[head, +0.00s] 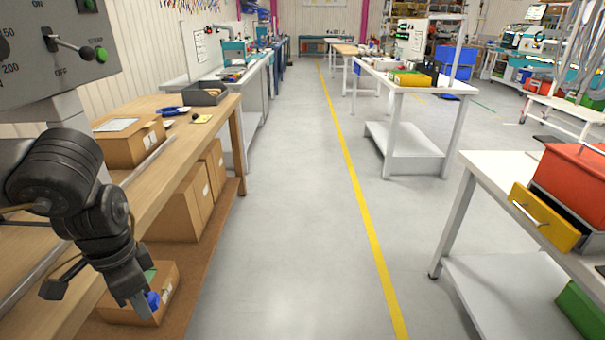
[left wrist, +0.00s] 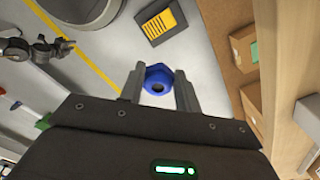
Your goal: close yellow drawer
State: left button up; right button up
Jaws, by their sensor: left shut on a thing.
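The yellow drawer (head: 545,218) sticks out, pulled open, from a grey cabinet on the white table at the right in the head view. A metal handle runs along its front. My left gripper (head: 143,300) is far to the left of it, beside the wooden workbench and pointing down.
A red box (head: 575,180) sits above the drawer. The white table (head: 485,163) has a lower shelf with a green bin (head: 585,315). Cardboard boxes (head: 175,205) stand under the wooden workbench (head: 165,103). The grey floor between is clear, with a yellow line (head: 355,180).

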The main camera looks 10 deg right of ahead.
aim_at(566, 233)
jog(key=u, duration=0.7)
jog(key=k, duration=0.85)
jog(key=z, duration=1)
jog(key=i, duration=0.5)
jog(key=u, duration=0.05)
